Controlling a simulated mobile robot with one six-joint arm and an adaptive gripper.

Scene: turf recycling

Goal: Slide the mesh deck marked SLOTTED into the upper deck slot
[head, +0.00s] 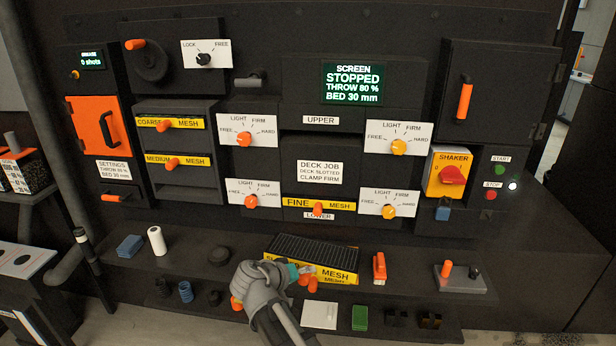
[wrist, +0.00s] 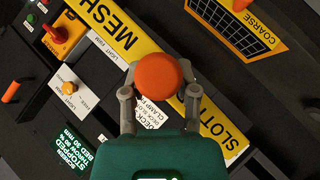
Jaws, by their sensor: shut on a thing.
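The SLOTTED mesh deck (head: 318,252) is a black slatted tray with a yellow front, low in the middle of the head view. Its yellow front (wrist: 128,42) reads SLOTTED MESH in the wrist view. My gripper (head: 300,277) is shut on an orange knob on that front; the knob (wrist: 157,76) sits between the two fingers (wrist: 160,90) in the wrist view. Part of the label is hidden by my gripper. I cannot tell whether the deck touches the shelf. The upper deck slot (head: 322,142) is the dark gap under the UPPER label (head: 321,120), with no deck front showing in it.
The FINE mesh deck (head: 300,203) sits in the lower slot. Clamp dials, including upper left (head: 244,139) and upper right (head: 399,147), flank the slots. COARSE (head: 190,123) and MEDIUM (head: 190,159) decks are racked left. An orange-handled item (head: 379,268) stands on the shelf to the right.

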